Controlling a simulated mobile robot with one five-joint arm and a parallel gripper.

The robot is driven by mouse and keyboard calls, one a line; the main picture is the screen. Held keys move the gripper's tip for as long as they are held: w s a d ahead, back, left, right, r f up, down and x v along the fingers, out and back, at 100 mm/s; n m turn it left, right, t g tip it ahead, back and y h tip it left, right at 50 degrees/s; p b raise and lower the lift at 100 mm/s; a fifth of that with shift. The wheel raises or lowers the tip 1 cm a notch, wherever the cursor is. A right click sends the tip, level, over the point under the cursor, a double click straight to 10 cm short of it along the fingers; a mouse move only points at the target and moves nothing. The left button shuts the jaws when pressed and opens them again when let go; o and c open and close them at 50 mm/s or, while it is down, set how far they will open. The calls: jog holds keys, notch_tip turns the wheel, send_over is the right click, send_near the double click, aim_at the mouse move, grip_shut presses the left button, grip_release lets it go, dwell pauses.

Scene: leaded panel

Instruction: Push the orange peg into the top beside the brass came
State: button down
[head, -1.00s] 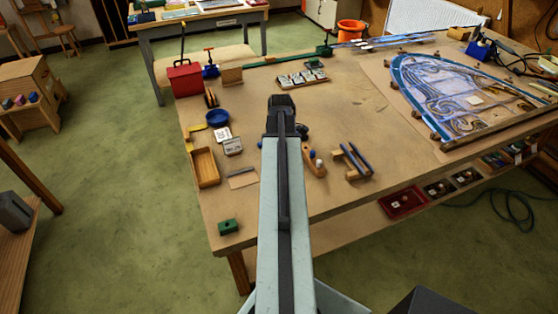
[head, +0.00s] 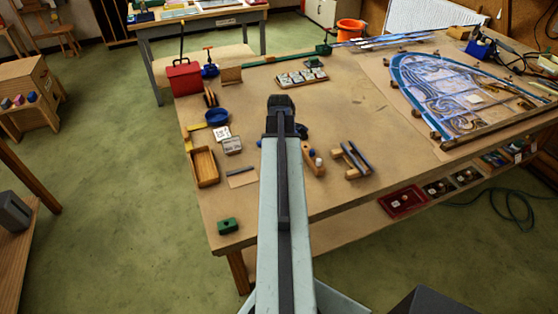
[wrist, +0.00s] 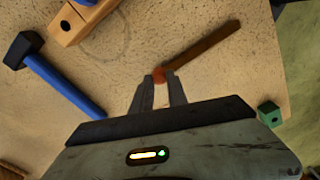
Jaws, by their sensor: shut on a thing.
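My gripper (wrist: 160,80) is in the lower middle of the wrist view, its fingers shut on a small orange piece, which I take for the orange peg (wrist: 159,75). Only a little of it shows between the fingertips. A brown strip (wrist: 205,47) runs from it up and right over the tan table top; I cannot tell whether it is joined to the peg or lies behind it. In the head view my arm hides the peg and the fingertips. The leaded panel (head: 465,97) lies at the right of the table. I cannot make out the brass came.
A blue-handled hammer (wrist: 62,85) and a wooden block (wrist: 80,18) lie left of my gripper in the wrist view. A green block (head: 228,226) sits near the table's front left corner. A wooden tray (head: 204,167) stands on the left. The table middle (head: 365,115) is clear.

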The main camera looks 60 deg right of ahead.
jog(key=shift+f+b, duration=0.35)
jog(key=shift+f, duration=0.05)
jog(key=c, duration=1.2)
grip_release()
jog(key=shift+c, duration=0.2)
notch_tip(320, 180, up, 8)
jog(key=p, duration=0.8)
jog(key=shift+f, duration=0.1)
